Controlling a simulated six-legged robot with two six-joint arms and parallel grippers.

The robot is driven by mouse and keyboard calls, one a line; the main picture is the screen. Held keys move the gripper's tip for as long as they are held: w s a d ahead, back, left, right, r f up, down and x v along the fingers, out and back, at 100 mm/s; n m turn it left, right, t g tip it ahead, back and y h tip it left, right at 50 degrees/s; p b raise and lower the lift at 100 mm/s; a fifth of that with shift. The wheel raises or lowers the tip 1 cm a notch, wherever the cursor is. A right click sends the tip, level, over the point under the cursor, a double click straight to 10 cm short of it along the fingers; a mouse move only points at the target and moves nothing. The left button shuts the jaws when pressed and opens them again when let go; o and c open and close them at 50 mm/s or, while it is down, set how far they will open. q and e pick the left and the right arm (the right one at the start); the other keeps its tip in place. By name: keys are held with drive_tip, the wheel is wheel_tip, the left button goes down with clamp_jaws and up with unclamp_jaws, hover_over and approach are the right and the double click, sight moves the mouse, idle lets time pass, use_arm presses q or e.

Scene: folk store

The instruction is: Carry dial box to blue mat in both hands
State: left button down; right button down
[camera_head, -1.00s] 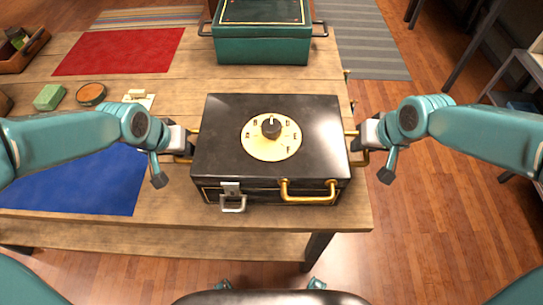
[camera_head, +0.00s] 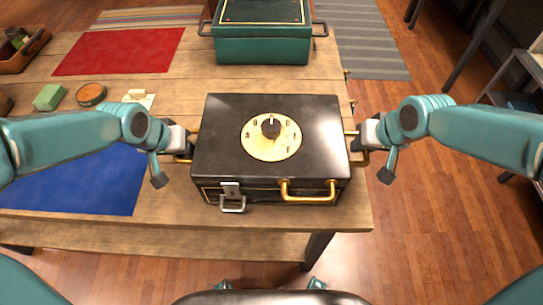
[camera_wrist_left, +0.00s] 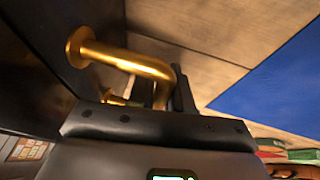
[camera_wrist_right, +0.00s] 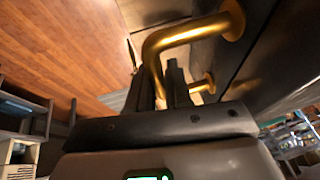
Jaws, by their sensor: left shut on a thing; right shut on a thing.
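The dial box (camera_head: 215,150) is black with a round cream dial on its lid, a front latch and brass handles. It is at the near part of the wooden table; whether it touches the tabletop I cannot tell. My left gripper (camera_head: 188,146) is shut on its left brass handle, which shows in the left wrist view (camera_wrist_left: 130,62). My right gripper (camera_head: 358,146) is shut on its right brass handle, which shows in the right wrist view (camera_wrist_right: 185,35). The blue mat (camera_head: 80,185) lies to the left of the box, partly hidden under my left arm.
A green box (camera_head: 262,48) with dark side handles stands behind the dial box. A red mat (camera_head: 118,50) lies at the back left. A green block (camera_head: 49,97), a round brown dish (camera_head: 91,94) and a wooden tray (camera_head: 22,58) are at the left. The table's right edge is close.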

use_arm(q)
drive_tip(key=shift+w+r, duration=0.1)
drive_tip(key=shift+r, duration=0.1)
use_arm(e)
drive_tip(key=shift+w+r, duration=0.1)
drive_tip(key=shift+r, duration=0.1)
